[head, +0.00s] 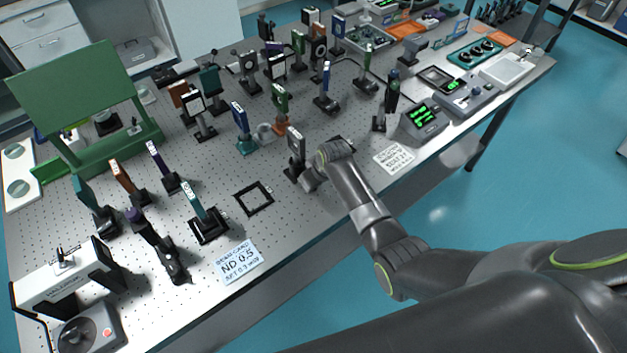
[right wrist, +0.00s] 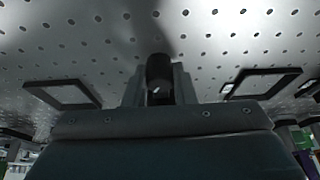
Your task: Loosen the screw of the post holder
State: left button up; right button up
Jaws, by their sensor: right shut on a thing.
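The post holder (head: 294,172) stands on the perforated table near its front edge in the head view, with a post and a pale square-framed optic (head: 297,141) upright on it. My right gripper (head: 309,184) reaches it low from the right, beside its base. In the right wrist view the two fingers (right wrist: 159,92) are shut on a dark rounded piece (right wrist: 159,72), which looks like the screw of the post holder. In the head view the screw is too small to make out. My left gripper is not in view.
An empty black frame (head: 254,198) lies left of the post holder, and a white printed card (head: 394,159) lies to the right. A blue mount (head: 241,127) and a green mount (head: 280,103) stand behind. Some bare table lies between the black frame and the post holder.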

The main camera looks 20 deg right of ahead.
jog(key=o, duration=1)
jog(key=shift+r, duration=0.1)
jog(key=b+v, duration=0.1)
jog(key=v, duration=1.6)
jog(key=shift+s, duration=0.15)
jog(key=shift+d, duration=0.1)
